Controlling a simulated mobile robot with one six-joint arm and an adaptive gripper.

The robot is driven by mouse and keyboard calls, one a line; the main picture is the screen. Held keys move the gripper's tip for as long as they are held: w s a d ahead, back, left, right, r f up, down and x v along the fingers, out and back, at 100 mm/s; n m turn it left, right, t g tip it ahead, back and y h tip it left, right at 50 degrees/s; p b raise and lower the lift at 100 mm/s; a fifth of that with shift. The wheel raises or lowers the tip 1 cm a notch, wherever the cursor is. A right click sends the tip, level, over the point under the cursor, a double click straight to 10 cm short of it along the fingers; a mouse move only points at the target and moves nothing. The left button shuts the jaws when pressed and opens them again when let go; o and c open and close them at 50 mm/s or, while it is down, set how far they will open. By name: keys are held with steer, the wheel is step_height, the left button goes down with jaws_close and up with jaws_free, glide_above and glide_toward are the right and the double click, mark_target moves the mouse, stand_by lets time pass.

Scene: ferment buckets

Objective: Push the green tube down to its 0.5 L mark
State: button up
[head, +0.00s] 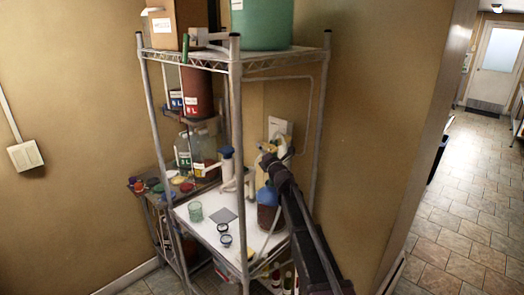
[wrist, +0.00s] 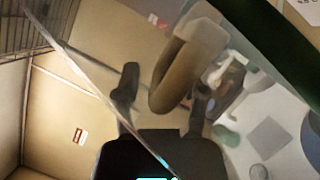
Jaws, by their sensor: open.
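A thin green upright piece (head: 184,47) shows beside the left front post of the rack's top shelf, and it may be the green tube. I cannot read any mark on it. My gripper (head: 272,154) is at the rack's right side, above a blue-topped jug (head: 267,208), well to the right of and below that green piece. In the wrist view my gripper (wrist: 165,82) is open, its two dark fingers apart. A thick tan curved piece (wrist: 180,72) appears between or beyond the fingers; I cannot tell which. No green tube is clearly identifiable in the wrist view.
A green bucket (head: 262,24) and a cardboard box (head: 176,22) stand on the top shelf. The white lower shelf (head: 193,226) holds a green cup (head: 195,211), a grey square (head: 223,215) and small round items. Rack posts stand close to my arm. Open floor lies right.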

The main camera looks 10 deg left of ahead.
jaws_close()
step_height(320, 180, down, 13)
steer(key=b, duration=1.3)
steer(key=shift+f, duration=0.1)
jaws_free()
stand_by(0.4)
